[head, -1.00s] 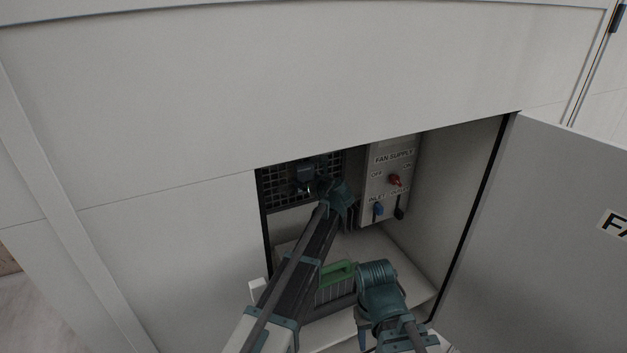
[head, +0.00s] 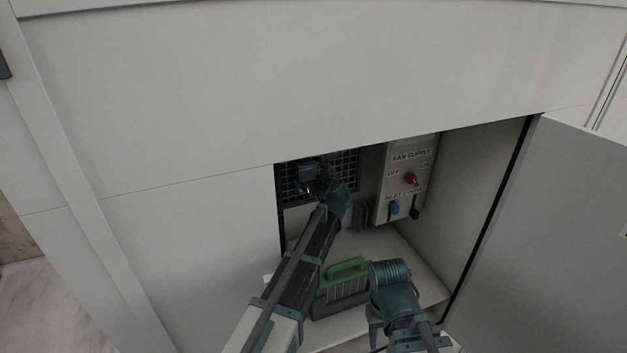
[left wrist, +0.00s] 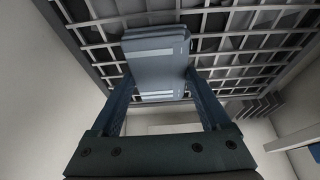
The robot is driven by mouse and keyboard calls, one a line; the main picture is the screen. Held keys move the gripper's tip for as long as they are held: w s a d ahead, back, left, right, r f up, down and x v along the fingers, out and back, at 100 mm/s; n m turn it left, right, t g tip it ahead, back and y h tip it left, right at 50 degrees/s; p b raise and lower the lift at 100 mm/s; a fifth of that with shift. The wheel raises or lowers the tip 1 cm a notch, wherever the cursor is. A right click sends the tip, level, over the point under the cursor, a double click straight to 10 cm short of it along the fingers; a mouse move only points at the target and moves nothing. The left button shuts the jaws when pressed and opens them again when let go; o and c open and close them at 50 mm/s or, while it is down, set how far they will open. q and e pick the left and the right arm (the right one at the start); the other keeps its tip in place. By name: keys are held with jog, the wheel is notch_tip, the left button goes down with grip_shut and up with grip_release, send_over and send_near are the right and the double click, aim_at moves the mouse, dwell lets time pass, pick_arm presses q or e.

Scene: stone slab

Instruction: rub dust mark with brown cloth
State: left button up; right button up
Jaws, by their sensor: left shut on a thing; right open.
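My left gripper (head: 309,184) reaches into an open cabinet bay, in front of a dark square-mesh grille (head: 347,163). In the left wrist view its two fingers (left wrist: 160,98) are shut on a grey-blue block-like thing (left wrist: 156,50) with pale stripes, held close to the grille (left wrist: 245,42); I cannot tell whether it touches. My right gripper (head: 375,332) is open at the bay's front, low in the head view, partly hidden by its wrist. I see no brown cloth and no clear dust mark in either view.
A fan supply box (head: 408,180) with a red switch and a blue knob hangs right of the grille. A green-handled grey thing (head: 346,268) stands on the bay floor between my arms. The open door (head: 560,230) bounds the right side.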

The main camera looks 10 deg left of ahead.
aim_at(299, 174)
pick_arm(q)
jog(key=shift+s+a, duration=0.1)
jog(key=shift+s+a+r+p, duration=0.4)
jog(key=shift+a+r+p, duration=0.25)
jog(key=shift+r+p, duration=0.1)
jog(key=shift+s+a+r+p, duration=0.4)
jog(key=shift+a+r+p, duration=0.2)
jog(key=shift+r+p, duration=0.15)
jog(key=shift+f, duration=0.1)
jog(key=shift+w+d, duration=0.95)
jog(key=shift+d, duration=0.3)
jog(key=shift+w+d, duration=0.1)
jog(key=shift+d, duration=0.05)
jog(key=shift+d, duration=0.1)
jog(key=shift+w+d, duration=0.45)
jog(key=shift+d, duration=0.25)
jog(key=shift+w+d, duration=0.45)
jog(key=shift+d, duration=0.2)
